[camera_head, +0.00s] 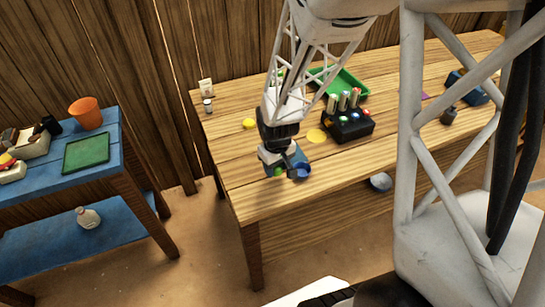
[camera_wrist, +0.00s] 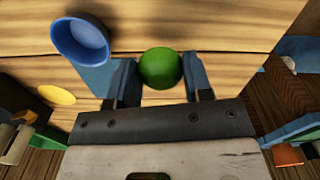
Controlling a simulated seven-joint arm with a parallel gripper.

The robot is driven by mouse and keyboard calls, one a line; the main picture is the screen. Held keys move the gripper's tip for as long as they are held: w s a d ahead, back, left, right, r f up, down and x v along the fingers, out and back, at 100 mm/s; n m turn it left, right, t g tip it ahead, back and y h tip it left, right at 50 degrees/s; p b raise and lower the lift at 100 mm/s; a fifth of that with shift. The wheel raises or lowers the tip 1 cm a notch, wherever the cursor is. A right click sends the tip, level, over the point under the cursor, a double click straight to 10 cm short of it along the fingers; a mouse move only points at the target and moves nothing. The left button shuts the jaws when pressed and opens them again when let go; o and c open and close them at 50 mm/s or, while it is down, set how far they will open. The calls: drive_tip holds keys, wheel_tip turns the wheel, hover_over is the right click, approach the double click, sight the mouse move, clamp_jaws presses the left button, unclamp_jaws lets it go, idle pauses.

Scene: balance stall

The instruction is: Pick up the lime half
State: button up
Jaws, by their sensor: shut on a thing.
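The lime half (camera_wrist: 160,68) is a rounded green thing between the two blue-grey fingers of my gripper (camera_wrist: 162,76) in the wrist view. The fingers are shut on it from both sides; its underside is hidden. In the head view my gripper (camera_head: 283,160) is low at the front left of the wooden table, and a bit of the lime half (camera_head: 279,172) shows under it. I cannot tell whether the lime half touches the surface below.
A small blue bowl (camera_wrist: 80,40) is close beside the gripper. A yellow disc (camera_head: 317,136), a black box with bottles (camera_head: 347,126) and a green tray (camera_head: 341,82) are farther back on the table (camera_head: 258,195). A blue side table (camera_head: 118,150) stands at left.

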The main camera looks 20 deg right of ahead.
drive_tip(key=s, duration=0.6)
drive_tip(key=s+a, duration=0.1)
drive_tip(key=s, duration=0.1)
drive_tip(key=shift+s+a+r, duration=0.1)
drive_tip(key=shift+s+r, duration=0.3)
